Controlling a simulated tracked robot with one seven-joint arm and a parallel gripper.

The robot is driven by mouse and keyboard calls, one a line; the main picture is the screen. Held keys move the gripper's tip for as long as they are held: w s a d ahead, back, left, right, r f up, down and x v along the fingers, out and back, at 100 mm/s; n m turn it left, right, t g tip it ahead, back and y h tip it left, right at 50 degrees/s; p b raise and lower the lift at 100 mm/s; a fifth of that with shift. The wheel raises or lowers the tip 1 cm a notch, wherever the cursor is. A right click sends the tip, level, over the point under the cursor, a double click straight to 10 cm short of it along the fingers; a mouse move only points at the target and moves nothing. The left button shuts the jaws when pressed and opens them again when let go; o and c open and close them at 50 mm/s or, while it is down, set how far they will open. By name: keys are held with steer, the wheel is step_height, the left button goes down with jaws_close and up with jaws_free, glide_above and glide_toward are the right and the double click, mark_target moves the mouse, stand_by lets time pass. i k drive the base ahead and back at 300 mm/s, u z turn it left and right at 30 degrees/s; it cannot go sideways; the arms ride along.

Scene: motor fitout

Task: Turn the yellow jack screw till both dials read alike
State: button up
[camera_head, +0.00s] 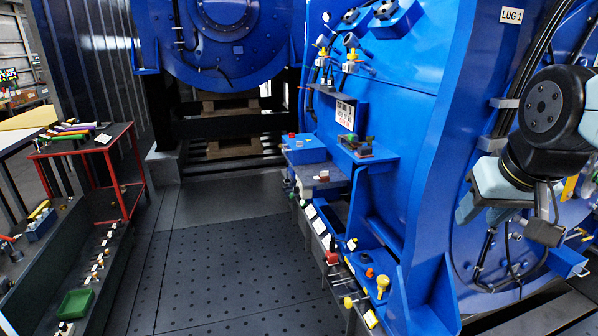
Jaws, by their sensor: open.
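My gripper (508,222) hangs at the right in front of the blue housing, open, with nothing seen between its jaws. Several yellow parts show, and I cannot tell for certain which is the jack screw. A yellow knob (382,284) stands upright on the low blue ledge at lower centre, well left of and below my gripper. Another yellow-tipped handle (583,234) shows at the right edge, close beside my gripper and partly hidden. Two small round fittings (384,10) sit on the housing top; whether they are the dials, and any readings, cannot be made out.
The blue housing (415,110) fills the centre right. Its shelf (372,158) and low ledge stick out with small parts. The perforated floor (215,265) between is clear.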

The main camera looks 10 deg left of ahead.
mark_target(383, 282)
steer(key=u, duration=0.35)
steer(key=i, duration=0.65)
steer(key=u, duration=1)
steer(key=i, duration=1.15)
steer(key=u, duration=0.3)
steer(key=i, duration=1.2)
steer(key=z, duration=1)
steer(key=i, duration=1.05)
steer(key=z, duration=0.8)
steer(key=k, duration=0.85)
steer(key=z, duration=0.2)
steer(key=i, duration=0.45)
